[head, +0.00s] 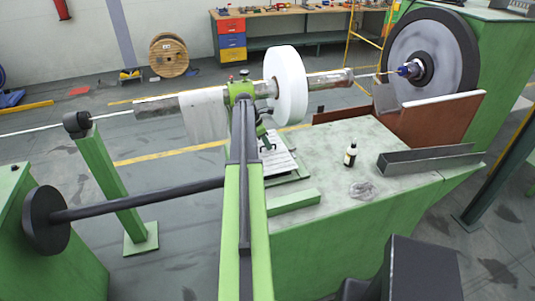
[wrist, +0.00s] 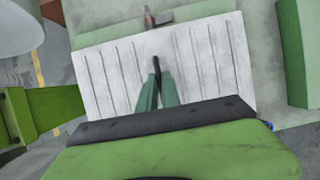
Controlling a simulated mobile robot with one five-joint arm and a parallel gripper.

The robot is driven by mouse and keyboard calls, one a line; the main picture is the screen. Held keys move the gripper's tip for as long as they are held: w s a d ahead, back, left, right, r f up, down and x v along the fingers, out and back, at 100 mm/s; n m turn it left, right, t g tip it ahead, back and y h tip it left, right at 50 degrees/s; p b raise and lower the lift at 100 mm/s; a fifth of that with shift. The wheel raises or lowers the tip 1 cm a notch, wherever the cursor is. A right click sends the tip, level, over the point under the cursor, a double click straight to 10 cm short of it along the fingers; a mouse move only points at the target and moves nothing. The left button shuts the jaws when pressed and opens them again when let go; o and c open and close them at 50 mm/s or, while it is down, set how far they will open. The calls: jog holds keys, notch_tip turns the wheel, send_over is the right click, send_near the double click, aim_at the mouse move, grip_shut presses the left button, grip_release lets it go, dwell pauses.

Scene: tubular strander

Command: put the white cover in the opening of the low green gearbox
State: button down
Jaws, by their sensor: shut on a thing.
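The white cover is a ribbed rectangular plate with a thin dark handle in its middle. It fills the centre of the wrist view (wrist: 208,65) and shows partly behind my arm in the head view (head: 280,165). My gripper (wrist: 157,76) is shut on the handle, with its two green fingers close together. In the head view a low green body (head: 291,179) shows along the cover's near edge; I take it for the low gearbox. Its opening does not show. I cannot tell whether the cover is seated in it or held above it.
A green block (head: 293,202) lies nearby on the pale green bench (head: 330,190). A small dark bottle (head: 350,154) and a grey channel (head: 425,160) stand to the right. A large white disc (head: 287,85) on a shaft rises behind. A small grey-red part (wrist: 152,18) is beyond the cover.

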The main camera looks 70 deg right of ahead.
aim_at(267, 151)
jog(key=shift+f+b, duration=2.15)
jog(key=shift+f, duration=0.05)
jog(key=shift+r, duration=0.25)
jog(key=shift+f, duration=0.2)
jog(key=c, duration=1.5)
grip_release()
jog(key=shift+c, duration=0.2)
jog(key=shift+r, duration=0.15)
jog(key=p+v, duration=1.1)
jog(key=v, duration=0.1)
